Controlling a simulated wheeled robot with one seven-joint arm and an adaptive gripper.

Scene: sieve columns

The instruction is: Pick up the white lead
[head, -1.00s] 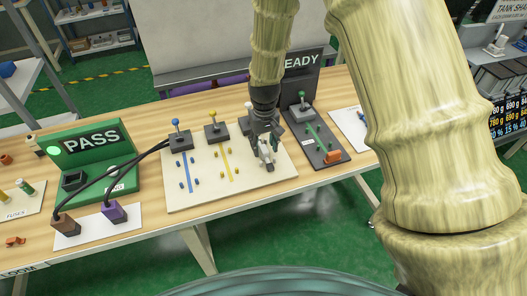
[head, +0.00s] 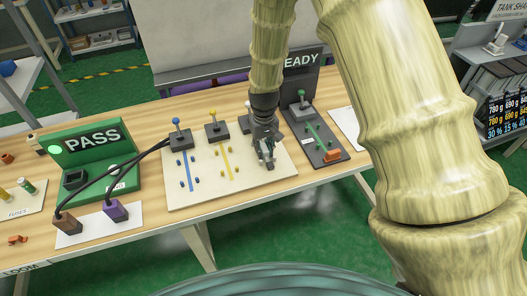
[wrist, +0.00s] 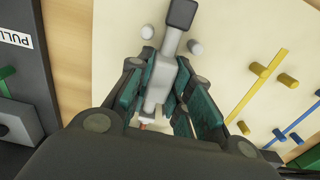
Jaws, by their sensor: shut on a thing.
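The white lead (wrist: 161,78) shows in the wrist view as a pale elongated piece with a narrower neck leading up to a dark square end (wrist: 181,13). My gripper (wrist: 165,100) has its teal fingers on both sides of it, closed on its pale body. In the head view my gripper (head: 266,158) points down at the right part of the cream board (head: 200,200), and it hides most of the lead. Two short white pegs (wrist: 195,47) stand on either side of the lead's neck. I cannot tell whether the lead is clear of the board.
Blue (head: 188,172) and yellow (head: 226,163) strips with pegs lie left of my gripper, below knobbed posts. A dark board (head: 318,145) with a green strip and the READY sign is close on the right. The green PASS stand (head: 95,165) and two cabled plugs are farther left.

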